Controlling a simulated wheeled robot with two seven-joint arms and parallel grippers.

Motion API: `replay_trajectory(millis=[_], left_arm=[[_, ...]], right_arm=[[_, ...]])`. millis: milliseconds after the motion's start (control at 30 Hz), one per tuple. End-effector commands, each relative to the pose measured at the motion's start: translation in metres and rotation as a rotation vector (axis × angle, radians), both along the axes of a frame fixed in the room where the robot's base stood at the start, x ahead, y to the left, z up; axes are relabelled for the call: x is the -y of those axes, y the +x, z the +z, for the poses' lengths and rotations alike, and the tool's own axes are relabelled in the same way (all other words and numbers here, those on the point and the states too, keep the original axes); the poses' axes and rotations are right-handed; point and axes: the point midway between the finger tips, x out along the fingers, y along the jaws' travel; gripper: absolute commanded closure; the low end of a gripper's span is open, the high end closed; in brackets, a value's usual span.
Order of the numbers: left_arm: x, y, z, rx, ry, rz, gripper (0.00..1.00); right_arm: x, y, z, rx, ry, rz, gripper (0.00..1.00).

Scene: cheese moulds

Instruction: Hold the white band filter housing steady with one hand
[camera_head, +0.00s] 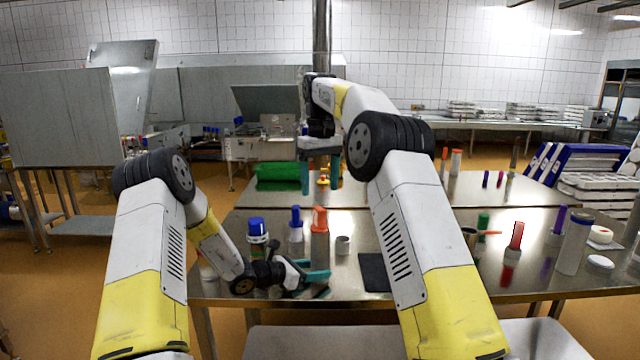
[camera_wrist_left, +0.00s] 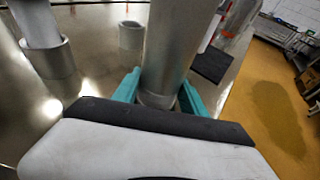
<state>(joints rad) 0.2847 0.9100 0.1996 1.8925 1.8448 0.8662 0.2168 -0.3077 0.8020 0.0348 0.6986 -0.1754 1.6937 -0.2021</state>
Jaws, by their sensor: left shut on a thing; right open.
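My left gripper (camera_head: 319,277) is low over the near table, its teal fingers around the lower part of an upright grey cylindrical housing (camera_head: 320,250) with an orange top. In the left wrist view the housing (camera_wrist_left: 175,45) stands between the two teal fingers (camera_wrist_left: 158,97), and a pale ring shows near its base. I cannot make out a clear white band on it in the head view. A blue-capped container (camera_head: 257,233) with a white band stands to its left. My right gripper (camera_head: 321,176) is open and empty, fingers pointing down, farther back over the table.
A blue-topped cylinder (camera_head: 296,226) and a small grey ring (camera_head: 343,246) flank the held housing. A black mat (camera_head: 374,273) lies to the right. A green tray (camera_head: 279,177) is at the back left. Several coloured-top tools and cylinders stand on the table's right.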

Motion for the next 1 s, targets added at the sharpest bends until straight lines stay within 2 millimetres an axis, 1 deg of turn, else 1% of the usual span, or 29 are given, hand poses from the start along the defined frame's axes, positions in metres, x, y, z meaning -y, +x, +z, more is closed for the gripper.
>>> replay_trajectory(millis=[133, 167, 200, 267, 533, 667, 767, 1000], left_arm=[[-0.001, -0.001, -0.002, -0.003, 0.003, 0.000, 0.73], [-0.001, -0.001, -0.002, -0.003, 0.003, 0.000, 0.44], [-0.001, -0.001, -0.002, -0.003, 0.003, 0.000, 0.36], [-0.001, 0.000, -0.001, -0.002, 0.002, 0.000, 0.25], [0.000, 0.000, -0.001, -0.001, 0.001, 0.000, 0.25], [-0.006, -0.003, 0.002, -0.001, 0.002, 0.002, 0.25], [-0.017, -0.010, 0.005, -0.001, 0.002, 0.002, 0.25], [-0.058, -0.038, 0.021, -0.001, 0.002, 0.005, 0.25]], right_arm=[[0.000, 0.000, 0.000, 0.000, 0.000, 0.000, 0.30], [0.000, 0.000, 0.000, 0.000, 0.000, 0.000, 0.30], [0.000, 0.000, 0.000, 0.000, 0.000, 0.000, 0.30], [0.000, 0.000, 0.000, 0.000, 0.000, 0.000, 0.30], [0.000, 0.000, 0.000, 0.000, 0.000, 0.000, 0.30], [0.000, 0.000, 0.000, 0.000, 0.000, 0.000, 0.30], [0.000, 0.000, 0.000, 0.000, 0.000, 0.000, 0.30], [0.000, 0.000, 0.000, 0.000, 0.000, 0.000, 0.30]])
